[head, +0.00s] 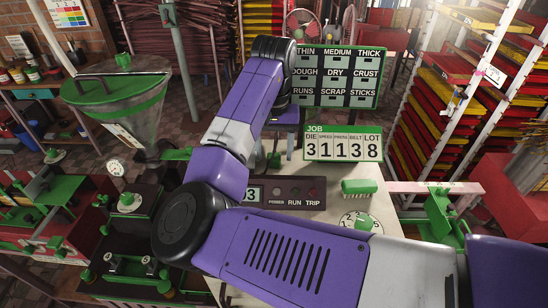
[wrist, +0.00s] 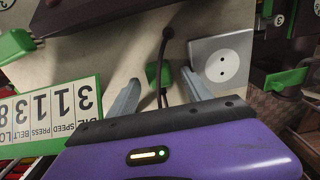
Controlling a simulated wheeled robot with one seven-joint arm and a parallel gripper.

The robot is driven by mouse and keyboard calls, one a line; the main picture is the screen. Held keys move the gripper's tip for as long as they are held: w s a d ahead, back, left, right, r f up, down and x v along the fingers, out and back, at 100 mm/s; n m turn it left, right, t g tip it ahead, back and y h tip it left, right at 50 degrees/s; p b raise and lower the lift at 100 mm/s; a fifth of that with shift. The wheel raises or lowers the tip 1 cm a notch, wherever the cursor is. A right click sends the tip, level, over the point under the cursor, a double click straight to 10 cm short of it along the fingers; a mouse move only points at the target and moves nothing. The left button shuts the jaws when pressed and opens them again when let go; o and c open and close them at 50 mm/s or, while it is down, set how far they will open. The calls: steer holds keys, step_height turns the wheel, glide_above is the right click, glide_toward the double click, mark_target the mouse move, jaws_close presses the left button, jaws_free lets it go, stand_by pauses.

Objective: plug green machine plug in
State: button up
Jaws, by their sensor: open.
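My gripper (wrist: 160,94) is open, its two grey fingers spread apart above the pale bench top in the wrist view. It also shows partly in the head view (head: 277,145), pointing down behind my forearm. A small green plug (wrist: 151,73) with a black cable (wrist: 164,45) is seen between the fingers. I cannot tell whether the fingers touch it. A light grey socket plate (wrist: 221,62) with a round, two-hole face lies just right of the right finger in the wrist view, and its holes are empty. I cannot make out the socket in the head view.
The JOB board (head: 343,143) stands close to the gripper, also at left in the wrist view (wrist: 50,115). A dark control panel (head: 287,192) and a green brush (head: 359,187) are on the bench. The hopper machine (head: 125,105) is at left, the red tray racks (head: 455,110) at right.

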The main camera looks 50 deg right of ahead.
mark_target(274, 154)
steer(key=shift+f, duration=0.4)
steer(key=shift+c, duration=0.5)
jaws_close()
steer(key=shift+r, duration=0.1)
step_height(274, 154, up, 20)
steer(key=b, duration=0.1)
stand_by(0.3)
